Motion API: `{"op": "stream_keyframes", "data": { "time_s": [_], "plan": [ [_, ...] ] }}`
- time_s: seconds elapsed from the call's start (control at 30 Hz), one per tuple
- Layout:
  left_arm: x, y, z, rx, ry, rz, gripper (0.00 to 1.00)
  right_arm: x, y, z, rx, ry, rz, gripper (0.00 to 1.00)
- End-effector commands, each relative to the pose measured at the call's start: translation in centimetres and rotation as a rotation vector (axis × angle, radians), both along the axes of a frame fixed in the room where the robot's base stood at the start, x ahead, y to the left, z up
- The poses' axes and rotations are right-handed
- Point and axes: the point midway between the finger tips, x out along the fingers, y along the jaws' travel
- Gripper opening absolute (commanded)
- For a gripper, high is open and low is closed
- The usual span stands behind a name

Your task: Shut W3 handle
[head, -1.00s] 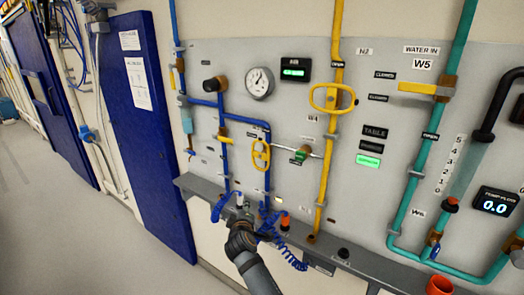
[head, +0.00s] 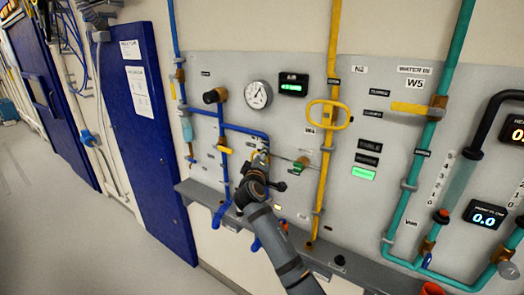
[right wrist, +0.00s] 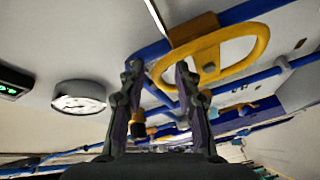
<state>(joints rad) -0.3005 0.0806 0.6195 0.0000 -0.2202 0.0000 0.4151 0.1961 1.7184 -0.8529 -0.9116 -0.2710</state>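The yellow oval loop handle on a blue pipe shows large in the right wrist view (right wrist: 262,42). No W3 label is readable, so I cannot confirm its name. In the head view my right gripper (head: 262,156) is up at this handle and hides most of it. In the right wrist view the two fingers of my right gripper (right wrist: 158,68) are spread apart. The near end of the loop shows between and beyond the fingertips; I cannot tell whether they touch it. My left gripper is not in view.
A round gauge (head: 258,94) and a green-lit display (head: 293,85) are above. A grey shelf (head: 202,193) runs below the panel. A blue door (head: 155,150) stands left.

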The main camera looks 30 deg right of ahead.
Motion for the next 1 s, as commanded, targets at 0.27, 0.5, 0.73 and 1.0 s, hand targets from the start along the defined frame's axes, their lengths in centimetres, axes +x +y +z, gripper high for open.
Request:
{"op": "stream_keyframes", "data": {
  "time_s": [0.27, 0.5, 0.73, 1.0],
  "plan": [
    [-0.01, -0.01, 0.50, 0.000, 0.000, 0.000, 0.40, 1.13, -1.02, -0.03, 0.000, -0.001, 0.001, 0.33],
    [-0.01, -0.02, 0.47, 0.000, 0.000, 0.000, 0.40, 1.10, -0.97, -0.06, 0.001, 0.000, 0.001, 0.20],
    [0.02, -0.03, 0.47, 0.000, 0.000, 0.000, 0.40, 1.10, -0.96, -0.04, 0.000, -0.001, 0.001, 0.00],
    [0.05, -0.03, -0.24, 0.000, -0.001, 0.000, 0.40, 1.03, -0.98, -0.24, 0.005, -0.016, 0.001, 0.00]
  ]
}}
